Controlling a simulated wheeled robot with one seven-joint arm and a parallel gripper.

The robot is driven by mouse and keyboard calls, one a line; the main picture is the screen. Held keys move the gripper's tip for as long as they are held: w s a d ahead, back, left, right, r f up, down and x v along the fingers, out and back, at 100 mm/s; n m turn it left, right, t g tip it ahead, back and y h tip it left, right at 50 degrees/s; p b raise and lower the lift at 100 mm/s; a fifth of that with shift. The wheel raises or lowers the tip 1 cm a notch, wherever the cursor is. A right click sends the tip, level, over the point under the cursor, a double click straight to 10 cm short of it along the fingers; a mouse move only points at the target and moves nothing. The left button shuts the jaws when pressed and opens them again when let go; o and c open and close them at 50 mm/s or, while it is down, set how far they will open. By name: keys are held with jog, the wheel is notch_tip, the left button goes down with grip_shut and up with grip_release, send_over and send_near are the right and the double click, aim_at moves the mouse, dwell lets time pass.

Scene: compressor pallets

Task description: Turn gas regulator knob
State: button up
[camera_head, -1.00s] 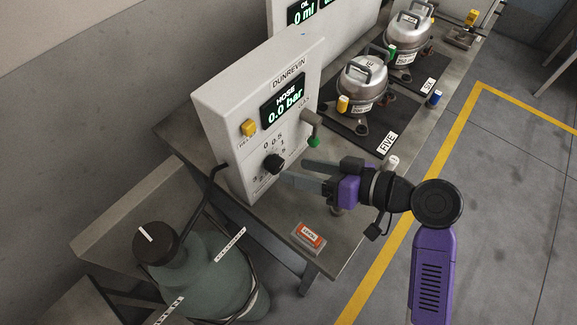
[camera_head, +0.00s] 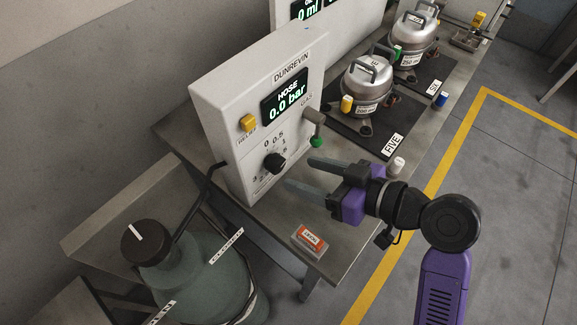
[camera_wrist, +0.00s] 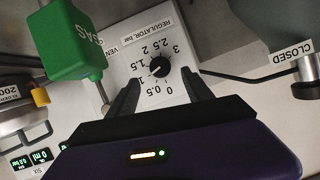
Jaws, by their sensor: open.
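The black regulator knob (camera_head: 274,163) is on the front of the white DUNREVIN panel (camera_head: 228,108), inside a printed scale. The panel display (camera_head: 286,95) reads HOSE 0.0 bar. In the wrist view the knob (camera_wrist: 159,67) sits beyond and between the two fingers, with the pale pointer mark toward about 1.5. My gripper (camera_head: 302,174) is open, in front of the panel and to the right of the knob, its fingers pointing at it. No contact shows. In the wrist view my gripper (camera_wrist: 160,92) has a clear gap between its fingers.
The green GAS fitting (camera_head: 317,142) hangs right of the knob; it is large in the wrist view (camera_wrist: 72,40). A yellow relief button (camera_head: 248,123) is on the panel. A red-labelled box (camera_head: 309,239) lies on the bench. A gas cylinder (camera_head: 200,275) stands left.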

aim_at(280, 166)
jog(key=shift+p+x, duration=0.45)
jog(key=shift+x, duration=2.7)
